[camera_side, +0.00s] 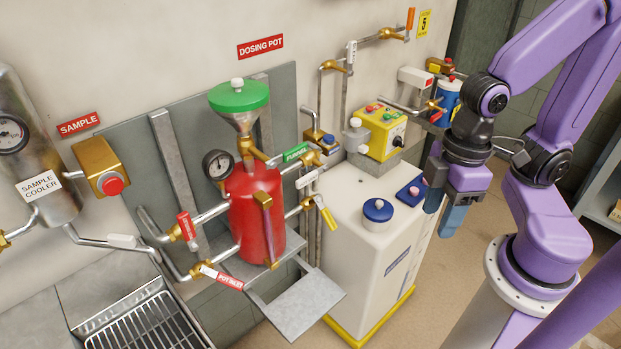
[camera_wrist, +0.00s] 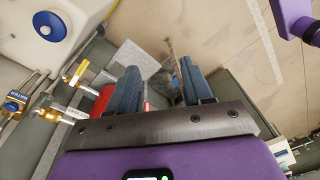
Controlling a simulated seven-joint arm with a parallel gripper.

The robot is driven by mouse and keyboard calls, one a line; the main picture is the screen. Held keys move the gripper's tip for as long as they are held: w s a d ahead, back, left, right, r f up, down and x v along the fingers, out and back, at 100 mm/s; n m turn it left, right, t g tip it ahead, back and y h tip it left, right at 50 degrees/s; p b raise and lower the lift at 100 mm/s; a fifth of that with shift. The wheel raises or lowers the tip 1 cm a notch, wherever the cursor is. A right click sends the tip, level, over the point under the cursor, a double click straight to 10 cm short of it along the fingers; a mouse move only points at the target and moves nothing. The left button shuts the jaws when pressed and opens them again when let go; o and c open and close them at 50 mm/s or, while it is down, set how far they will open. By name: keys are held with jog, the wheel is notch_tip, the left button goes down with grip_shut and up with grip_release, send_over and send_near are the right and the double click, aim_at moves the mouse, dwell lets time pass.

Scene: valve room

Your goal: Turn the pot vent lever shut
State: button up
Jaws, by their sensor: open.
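The red dosing pot (camera_side: 256,215) stands against the wall under a green funnel lid (camera_side: 238,95). Several levers surround it: a yellow-handled one (camera_side: 326,215) at its right, a green-tagged one (camera_side: 297,152) above that, and red-tagged ones (camera_side: 187,226) at its left and low front (camera_side: 222,278). I cannot read which is the vent. In the wrist view a yellow handle (camera_wrist: 80,72) and part of the red pot (camera_wrist: 103,100) show left of my gripper. My gripper (camera_side: 444,208) is open and empty, right of the white tank and apart from every lever; its fingers also show in the wrist view (camera_wrist: 160,68).
The white tank (camera_side: 350,235) with a blue cap (camera_side: 378,210) stands between the pot and my gripper. A yellow control box (camera_side: 381,130) sits behind it. A grey shelf (camera_side: 300,303) juts out below the pot. Open floor lies right of the tank.

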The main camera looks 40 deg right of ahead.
jog(key=w+a+f+m+y, duration=0.2)
jog(key=a+f+m+y, duration=0.1)
jog(key=a+f+m, duration=0.55)
jog(key=m+t+h, duration=0.4)
jog(key=m+t, duration=1.4)
jog(key=m, duration=0.3)
send_near(308, 181)
jog(key=w, duration=1)
jog(key=shift+w, duration=0.4)
grip_shut()
